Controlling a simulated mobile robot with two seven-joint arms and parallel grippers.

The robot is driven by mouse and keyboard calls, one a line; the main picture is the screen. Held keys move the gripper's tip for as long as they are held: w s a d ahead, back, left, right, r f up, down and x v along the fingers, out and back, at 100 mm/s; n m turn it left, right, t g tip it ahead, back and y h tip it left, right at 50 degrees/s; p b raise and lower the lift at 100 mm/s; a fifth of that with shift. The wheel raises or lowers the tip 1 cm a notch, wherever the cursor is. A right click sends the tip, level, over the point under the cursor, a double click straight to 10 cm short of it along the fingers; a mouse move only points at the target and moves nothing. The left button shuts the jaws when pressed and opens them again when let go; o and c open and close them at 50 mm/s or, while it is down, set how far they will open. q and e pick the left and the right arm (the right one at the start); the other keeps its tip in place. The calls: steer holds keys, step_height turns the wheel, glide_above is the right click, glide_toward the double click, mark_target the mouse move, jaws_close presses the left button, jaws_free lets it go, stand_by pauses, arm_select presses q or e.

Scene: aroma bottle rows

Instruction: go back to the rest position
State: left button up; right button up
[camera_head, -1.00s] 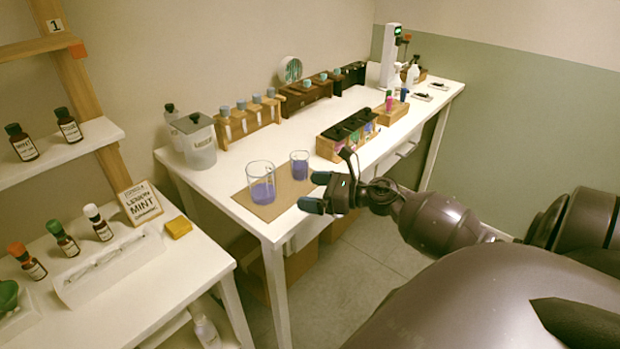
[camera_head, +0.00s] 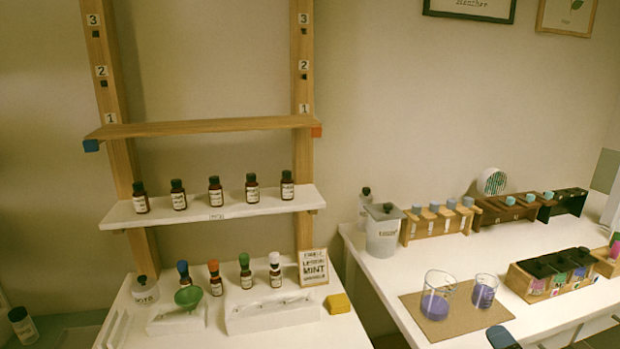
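Only a dark blue-grey fingertip of my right gripper (camera_head: 501,338) shows, at the bottom edge of the head view, in front of the right-hand white table. The rest of that gripper and its arm are out of frame, so its opening is hidden. My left gripper is not in view. Several brown bottles with black caps (camera_head: 214,194) stand in a row on the white shelf (camera_head: 235,208). Below, bottles with blue, orange, green and white caps (camera_head: 245,272) stand in a row on the left table, with a green funnel (camera_head: 188,297) at the left.
Beside them are a LEMON MINT card (camera_head: 313,267) and a yellow block (camera_head: 339,303).

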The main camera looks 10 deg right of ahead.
steer(key=s+a+f+m+g+y, duration=0.1)
steer(key=s+a+f+m+g, duration=0.3)
steer(key=s+a+m+g, duration=0.55)
steer(key=s+a+f+m+g+y, duration=0.1)
steer(key=s+a+f+m+g, duration=0.45)
steer(key=s+m, duration=0.65)
steer(key=w+f+n+t, duration=0.1)
steer(key=w+f+t, duration=0.6)
steer(key=f+t, duration=0.1)
steer(key=shift+f+t+y, duration=0.3)
steer(key=shift+f+t, duration=0.1)
steer(key=shift+f, duration=0.4)
